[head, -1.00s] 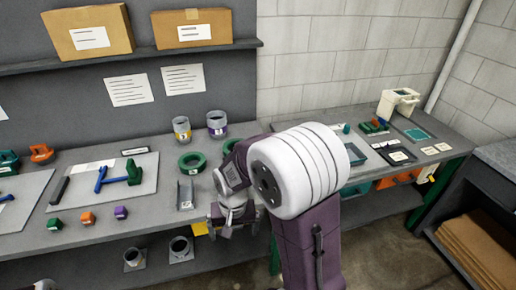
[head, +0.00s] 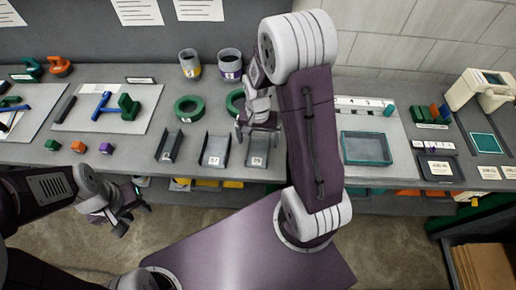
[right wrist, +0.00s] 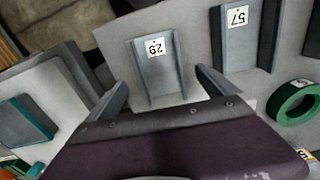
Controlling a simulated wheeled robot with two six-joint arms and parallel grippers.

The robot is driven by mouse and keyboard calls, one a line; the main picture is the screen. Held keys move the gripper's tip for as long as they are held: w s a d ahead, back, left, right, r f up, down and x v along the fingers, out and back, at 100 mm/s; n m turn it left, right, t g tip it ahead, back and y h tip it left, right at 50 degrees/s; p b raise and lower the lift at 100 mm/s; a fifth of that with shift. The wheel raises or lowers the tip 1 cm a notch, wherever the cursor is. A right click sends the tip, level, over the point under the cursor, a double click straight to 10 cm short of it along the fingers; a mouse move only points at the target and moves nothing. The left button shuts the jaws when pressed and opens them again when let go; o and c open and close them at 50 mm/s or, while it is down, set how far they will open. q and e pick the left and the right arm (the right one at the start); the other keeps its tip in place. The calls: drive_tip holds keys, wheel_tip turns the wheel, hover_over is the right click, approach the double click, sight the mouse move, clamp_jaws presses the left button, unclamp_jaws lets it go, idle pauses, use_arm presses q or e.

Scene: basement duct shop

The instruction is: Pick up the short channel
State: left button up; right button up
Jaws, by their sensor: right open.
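Three grey U-shaped channels lie side by side on the bench. The right one, labelled 29 (right wrist: 158,70), looks the shortest in the right wrist view; in the head view it is the right channel (head: 257,155), partly hidden by my right gripper. The channel labelled 57 (right wrist: 240,45) is the middle one (head: 214,150). The left channel (head: 169,146) is at the edge of the wrist view. My right gripper (head: 258,130) is open and empty above channel 29, its fingers (right wrist: 162,80) to either side of it in view. My left gripper (head: 134,218) looks open and empty in front of the bench.
Green rings (head: 189,108) lie behind the channels, one partly hidden by my right arm. A teal tray (head: 367,148) is right of my arm. Small coloured blocks (head: 79,147) lie at the left front. Two cans (head: 230,65) stand at the back.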

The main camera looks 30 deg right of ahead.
sight(258, 152)
drive_tip(key=shift+w+d+f, duration=0.15)
drive_tip(key=shift+d+f, duration=0.3)
drive_tip(key=shift+f, duration=0.25)
drive_tip(key=f, duration=0.4)
drive_tip(key=shift+a+f, duration=0.3)
drive_tip(key=shift+a, duration=0.1)
drive_tip(key=shift+d+f, duration=0.15)
drive_tip(key=shift+f, duration=0.1)
drive_tip(key=c, duration=1.5)
